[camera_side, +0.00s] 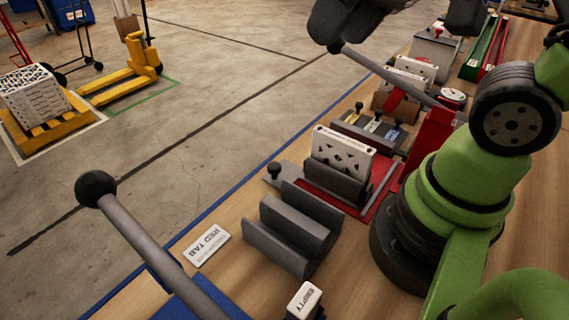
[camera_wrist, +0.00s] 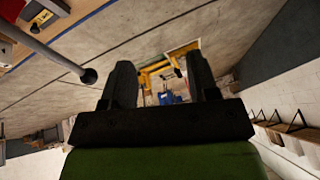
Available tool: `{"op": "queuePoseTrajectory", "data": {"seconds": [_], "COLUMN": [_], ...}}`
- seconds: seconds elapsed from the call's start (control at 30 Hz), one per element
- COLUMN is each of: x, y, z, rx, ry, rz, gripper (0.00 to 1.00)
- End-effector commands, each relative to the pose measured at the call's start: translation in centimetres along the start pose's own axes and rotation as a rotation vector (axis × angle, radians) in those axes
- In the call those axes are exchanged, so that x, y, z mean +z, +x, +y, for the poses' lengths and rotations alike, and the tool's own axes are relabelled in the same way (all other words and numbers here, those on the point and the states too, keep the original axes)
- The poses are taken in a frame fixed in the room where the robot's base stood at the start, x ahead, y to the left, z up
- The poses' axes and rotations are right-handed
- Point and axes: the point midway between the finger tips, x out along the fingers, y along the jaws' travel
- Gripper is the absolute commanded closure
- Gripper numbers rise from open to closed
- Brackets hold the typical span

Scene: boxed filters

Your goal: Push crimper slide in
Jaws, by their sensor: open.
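In the side view, a grey slide with a small black knob (camera_side: 274,169) sticks out at the left edge of a red-based fixture, which I take to be the crimper. A white patterned filter box (camera_side: 343,147) stands upright in the fixture's grey cradle (camera_side: 336,180). A red upright block (camera_side: 430,138) stands to its right. My gripper (camera_wrist: 160,78) is open and empty in the wrist view, its dark fingers apart and aimed out over the floor. Dark parts at the side view's top edge seem to be it, cut off by the frame, well away from the knob.
A long grey bar with a black ball (camera_side: 96,187) juts over the left foreground; another ball-ended bar (camera_side: 395,78) crosses above the fixture. Floor lies left.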

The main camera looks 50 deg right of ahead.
Motion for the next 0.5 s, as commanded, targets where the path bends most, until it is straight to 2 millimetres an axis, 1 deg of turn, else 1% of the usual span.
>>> {"op": "queuePoseTrajectory", "data": {"seconds": [0.03,0.1,0.17,0.23,0.4,0.5], "x": [-0.8,-1.8,-2.5,-3.0,-3.1,-2.7], "y": [1.6,3.5,5.5,7.9,14.0,16.9], "z": [0.0,0.1,0.1,0.3,0.8,1.2], "rx": [0.020,0.042,0.058,0.073,0.090,0.090], "ry": [-0.045,-0.115,-0.173,-0.245,-0.410,-0.484], "rz": [-0.054,-0.110,-0.161,-0.220,-0.358,-0.420], "gripper": [0.46,0.46,0.46,0.46,0.46,0.46]}}
